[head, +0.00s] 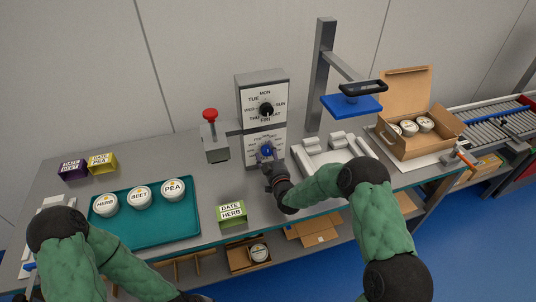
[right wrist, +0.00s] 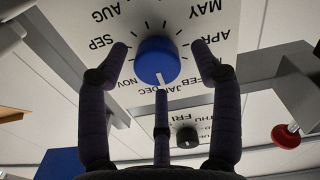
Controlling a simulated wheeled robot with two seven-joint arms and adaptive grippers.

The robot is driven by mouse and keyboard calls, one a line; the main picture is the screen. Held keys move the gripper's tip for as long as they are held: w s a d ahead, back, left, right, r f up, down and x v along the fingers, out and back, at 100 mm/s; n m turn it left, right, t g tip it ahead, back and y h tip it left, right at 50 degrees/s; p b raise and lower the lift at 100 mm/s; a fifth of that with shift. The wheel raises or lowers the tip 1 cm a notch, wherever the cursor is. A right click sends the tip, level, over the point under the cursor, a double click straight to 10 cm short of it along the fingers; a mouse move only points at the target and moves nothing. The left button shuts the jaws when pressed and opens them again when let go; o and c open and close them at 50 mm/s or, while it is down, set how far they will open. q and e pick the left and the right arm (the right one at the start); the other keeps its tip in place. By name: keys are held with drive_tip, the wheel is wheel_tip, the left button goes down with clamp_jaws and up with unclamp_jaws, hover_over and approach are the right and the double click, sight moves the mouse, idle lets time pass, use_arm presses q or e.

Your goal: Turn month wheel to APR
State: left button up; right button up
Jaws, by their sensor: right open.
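The month wheel is a blue knob (right wrist: 157,60) on a white dial plate (right wrist: 125,25) with month names around it, upside down in the right wrist view. Its white pointer mark points down in that view, towards the JAN and DEC side; the finger partly hides the exact label. APR shows right of the knob. In the head view the knob (head: 267,151) is on the lower panel of the grey box. My right gripper (right wrist: 160,68) is open, its fingers spread on either side of the knob with visible gaps. My left gripper is out of view.
A weekday dial (head: 265,109) sits above the month wheel. A red-topped lever (head: 210,115) stands just left. A teal tray (head: 150,236) holds HERB, BEET and PEA tubs. A green DATE HERB block (head: 231,213) lies near the front edge. A blue plate (head: 350,105) hangs at right.

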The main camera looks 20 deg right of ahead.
drive_tip(key=shift+w, duration=0.25)
drive_tip(key=shift+r, duration=0.1)
drive_tip(key=c, duration=1.1)
drive_tip(key=shift+w+r+n+b, duration=0.1)
drive_tip(key=shift+n+b, duration=0.35)
drive_tip(key=shift+n, duration=0.05)
drive_tip(key=shift+c, duration=0.2)
